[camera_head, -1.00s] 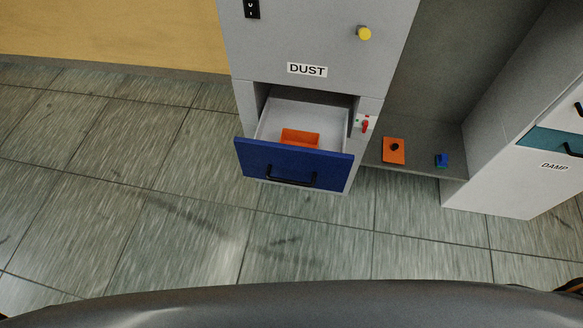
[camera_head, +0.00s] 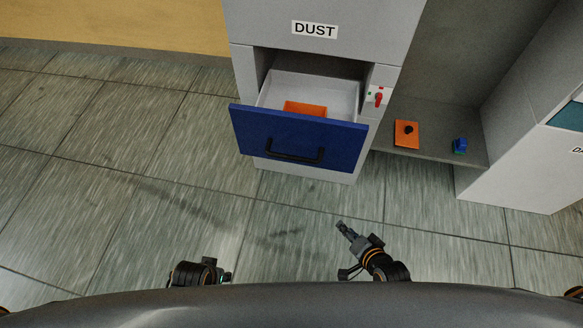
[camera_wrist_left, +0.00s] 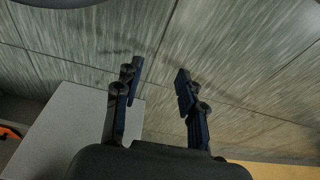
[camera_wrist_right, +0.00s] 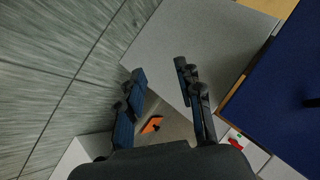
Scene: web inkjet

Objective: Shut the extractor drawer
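The extractor drawer (camera_head: 330,137) has a blue front with a black handle (camera_head: 294,151). It is pulled out of the grey cabinet below the DUST label, with its pale inside and an orange tray (camera_head: 305,108) showing. The blue front also fills the right side of the right wrist view (camera_wrist_right: 285,85). My right gripper (camera_head: 342,229) is in front of the drawer and to its right, apart from it; in its wrist view its fingers are open and empty. My left gripper (camera_wrist_left: 160,68) is open and empty; in the head view only its dark wrist part shows at the bottom.
A red switch (camera_head: 378,97) is on the cabinet right of the drawer. An orange block (camera_head: 406,133) and a small blue object (camera_head: 460,146) sit on a low grey shelf (camera_head: 432,150). A white cabinet (camera_head: 510,175) stands at the right. The tiled floor before the drawer is clear.

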